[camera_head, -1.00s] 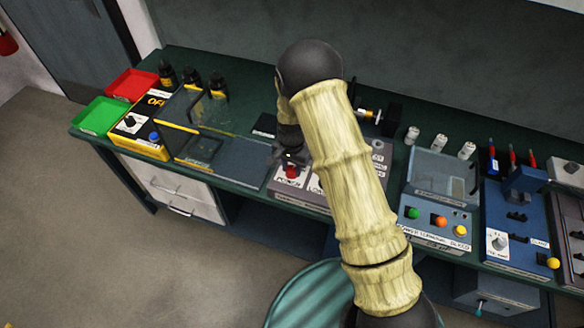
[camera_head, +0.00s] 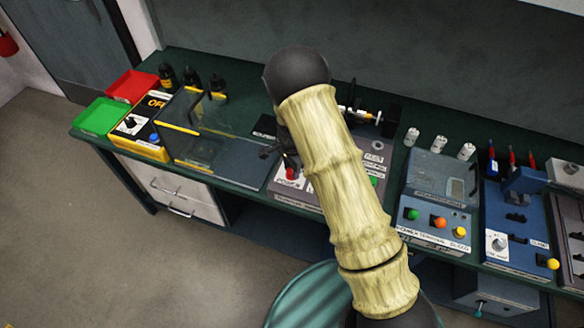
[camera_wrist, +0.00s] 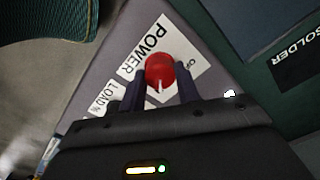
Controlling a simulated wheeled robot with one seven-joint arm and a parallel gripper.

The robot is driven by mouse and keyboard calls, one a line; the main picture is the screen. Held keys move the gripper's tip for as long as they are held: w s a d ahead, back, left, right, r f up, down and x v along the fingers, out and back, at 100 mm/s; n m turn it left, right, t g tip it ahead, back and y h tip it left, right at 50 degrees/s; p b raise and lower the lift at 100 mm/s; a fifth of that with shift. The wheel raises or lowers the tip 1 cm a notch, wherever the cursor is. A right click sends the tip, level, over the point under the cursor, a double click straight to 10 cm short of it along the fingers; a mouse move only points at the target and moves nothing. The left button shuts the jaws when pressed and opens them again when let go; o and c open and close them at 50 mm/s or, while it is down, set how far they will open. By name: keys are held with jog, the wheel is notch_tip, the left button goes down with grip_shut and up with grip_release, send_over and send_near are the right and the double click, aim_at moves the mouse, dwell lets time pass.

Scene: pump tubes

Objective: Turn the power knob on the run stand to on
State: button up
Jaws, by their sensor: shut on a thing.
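The red power knob (camera_wrist: 160,70) with a white pointer mark sits on the run stand beside a POWER label (camera_wrist: 146,45). In the head view the red knob (camera_head: 290,173) shows at the front left of the grey run stand (camera_head: 312,200), partly behind my arm. My gripper (camera_wrist: 160,84) is shut on the knob, one dark finger on each side of it. The white pointer points toward the gripper body in the wrist view. In the head view the gripper is mostly hidden by my arm.
A LOAD label (camera_wrist: 103,98) lies beside the power label. A clear-shielded unit (camera_head: 205,130) stands left of the run stand, and a box with green, orange and yellow buttons (camera_head: 437,220) stands right. A SOLDER label (camera_wrist: 297,62) is close by.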

aim_at(291, 170)
jog(key=o, duration=1)
jog(key=shift+r, duration=0.15)
notch_tip(291, 170, up, 17)
jog(key=shift+r+b, duration=0.1)
jog(key=shift+b, duration=1.1)
jog(key=s+d+n+t, duration=0.1)
jog(key=s+d+n, duration=0.2)
jog(key=s+d, duration=0.2)
jog(key=s+d+r+n, duration=0.1)
jog(key=s+d+n, duration=0.3)
jog(key=s, duration=0.3)
jog(key=s+d+r+n+t, duration=0.1)
jog(key=s+d+n, duration=0.3)
jog(key=s+d, duration=0.2)
jog(key=shift+s+d+r+t, duration=0.2)
jog(key=shift+s+r+t, duration=0.1)
jog(key=shift+s, duration=0.1)
